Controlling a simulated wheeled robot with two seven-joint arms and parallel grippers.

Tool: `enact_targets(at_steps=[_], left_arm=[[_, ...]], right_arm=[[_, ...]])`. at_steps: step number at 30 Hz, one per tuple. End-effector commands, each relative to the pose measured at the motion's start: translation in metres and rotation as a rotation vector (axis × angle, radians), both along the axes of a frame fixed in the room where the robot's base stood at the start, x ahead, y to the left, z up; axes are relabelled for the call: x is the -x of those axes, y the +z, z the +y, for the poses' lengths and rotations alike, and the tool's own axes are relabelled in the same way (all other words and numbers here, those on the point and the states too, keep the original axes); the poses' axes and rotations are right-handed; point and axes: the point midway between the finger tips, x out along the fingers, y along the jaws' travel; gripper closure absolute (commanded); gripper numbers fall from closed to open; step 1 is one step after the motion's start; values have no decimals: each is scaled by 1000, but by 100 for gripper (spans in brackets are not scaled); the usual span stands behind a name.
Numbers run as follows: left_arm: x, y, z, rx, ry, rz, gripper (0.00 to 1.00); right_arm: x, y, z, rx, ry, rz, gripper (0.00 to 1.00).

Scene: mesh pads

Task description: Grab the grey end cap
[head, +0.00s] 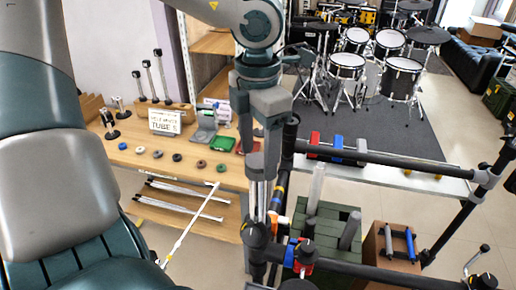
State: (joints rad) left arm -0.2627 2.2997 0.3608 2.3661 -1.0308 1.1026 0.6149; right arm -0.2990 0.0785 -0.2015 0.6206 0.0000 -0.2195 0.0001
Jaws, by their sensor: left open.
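Small round caps lie in a row on the wooden table (105,150). My left gripper (262,205) points down, open, to the right of the row and well apart from the caps. Nothing shows between its fingers, though dark pipes behind them blur the view. My right gripper is not in view.
Dark (177,157), brown (201,164) and green (221,167) caps share the row. A sign (164,122), upright stands and a green box (222,143) are behind. A black pipe frame (385,160) stands close to my left gripper, above a dark green crate (325,232).

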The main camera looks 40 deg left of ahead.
Motion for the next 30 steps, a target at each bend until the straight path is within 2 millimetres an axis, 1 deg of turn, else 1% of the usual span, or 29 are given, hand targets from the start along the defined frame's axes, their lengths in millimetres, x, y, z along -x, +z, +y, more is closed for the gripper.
enact_targets(at_steps=[3,15,16,17,18,21,30], left_arm=[[0,-3,0,1,-1,-1,38],[0,-2,0,1,0,-1,38],[0,-2,0,1,0,-1,43],[0,-2,0,1,0,-1,50],[0,-2,0,1,0,-1,60],[0,-2,0,1,0,-1,82],[0,-2,0,0,0,-1,82]], right_arm=[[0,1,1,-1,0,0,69],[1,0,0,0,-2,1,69],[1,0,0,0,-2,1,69],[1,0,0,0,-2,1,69],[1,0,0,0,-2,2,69],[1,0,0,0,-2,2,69],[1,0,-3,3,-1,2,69]])
